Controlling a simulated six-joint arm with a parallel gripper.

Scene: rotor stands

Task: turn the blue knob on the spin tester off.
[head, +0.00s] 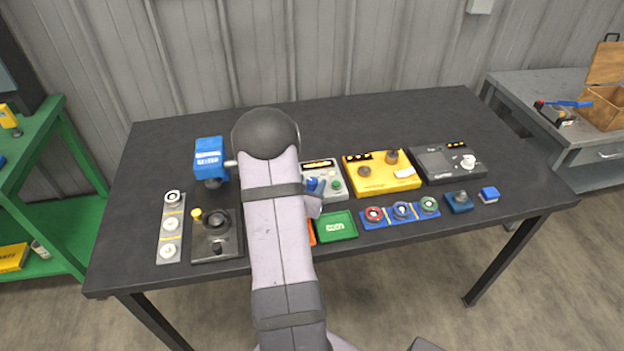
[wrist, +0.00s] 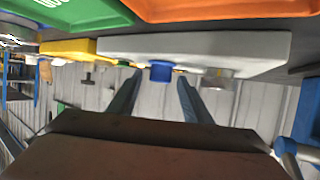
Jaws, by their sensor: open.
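The spin tester looks to be the pale grey box (head: 343,195) in the middle of the table, partly hidden by my arm in the head view. Its blue knob (head: 312,183) shows just right of my arm. In the wrist view, which is upside down, the blue knob (wrist: 160,71) sticks out of the pale box (wrist: 200,47). My gripper (wrist: 159,82) is open, with one finger on each side of the knob and gaps between. I cannot tell how far the fingertips reach along the knob, nor which way the knob is turned.
A yellow box (head: 378,184) and a dark grey box (head: 434,162) stand to the right. A green tray (head: 336,228) and an orange one (head: 312,232) lie in front. A blue strip with several rings (head: 387,215) lies front right. The table's back is clear.

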